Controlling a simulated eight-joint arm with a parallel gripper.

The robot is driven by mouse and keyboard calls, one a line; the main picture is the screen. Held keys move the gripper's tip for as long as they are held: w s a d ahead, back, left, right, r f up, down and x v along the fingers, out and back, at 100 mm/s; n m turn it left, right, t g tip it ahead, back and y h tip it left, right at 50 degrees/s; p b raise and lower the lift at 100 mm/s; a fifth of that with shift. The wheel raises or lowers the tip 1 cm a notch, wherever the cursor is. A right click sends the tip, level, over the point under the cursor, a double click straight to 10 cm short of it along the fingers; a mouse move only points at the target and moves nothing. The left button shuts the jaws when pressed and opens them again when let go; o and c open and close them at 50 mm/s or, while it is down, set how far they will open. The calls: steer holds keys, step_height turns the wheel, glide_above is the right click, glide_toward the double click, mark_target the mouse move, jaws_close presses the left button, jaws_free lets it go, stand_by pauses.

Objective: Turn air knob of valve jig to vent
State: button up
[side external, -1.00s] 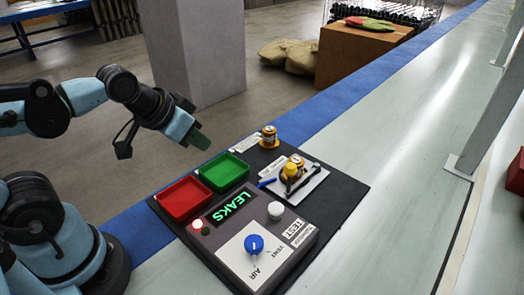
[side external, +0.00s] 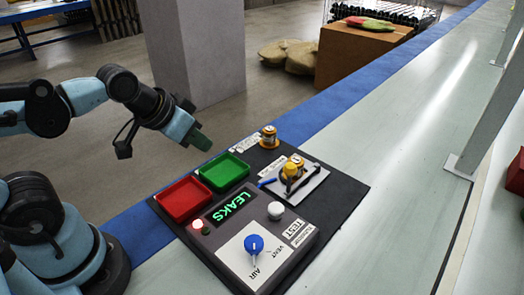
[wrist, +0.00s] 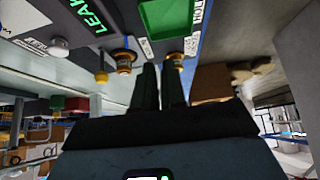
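The valve jig (side external: 292,254) is a grey box on a black mat. Its blue air knob (side external: 254,242) sits on a white plate marked VENT and AIR. A white line shows on the knob; which mark it points to I cannot tell. A green LEAKS display (side external: 229,208), a lit red lamp (side external: 197,224) and a white TEST button (side external: 275,210) are on the same box. My gripper (side external: 201,141) hangs above and behind the trays, well away from the knob. In the wrist view its two dark fingers (wrist: 159,68) stand apart with a narrow empty gap.
A red tray (side external: 184,200) and a green tray (side external: 223,171) lie behind the box. A yellow-and-metal part (side external: 269,137) stands at the mat's back corner. Another (side external: 293,167) sits in a fixture on a light plate (side external: 310,186). The pale bench right of the mat is clear.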

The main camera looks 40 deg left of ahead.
steer(key=o, duration=0.9)
steer(key=d+r+m+g+h, duration=0.1)
steer(key=d+r+m+g, duration=0.1)
steer(key=d+m, duration=0.6)
steer(key=shift+s+d+r+g, duration=0.2)
steer(key=shift+d+g, duration=0.5)
steer(key=shift+d, duration=0.15)
step_height(320, 180, up, 2)
steer(key=m+g+y, duration=0.1)
steer(key=m+g, duration=0.3)
steer(key=m, duration=0.6)
glide_above(254, 241)
steer(key=shift+f, duration=5.85)
steer(key=c, duration=1.1)
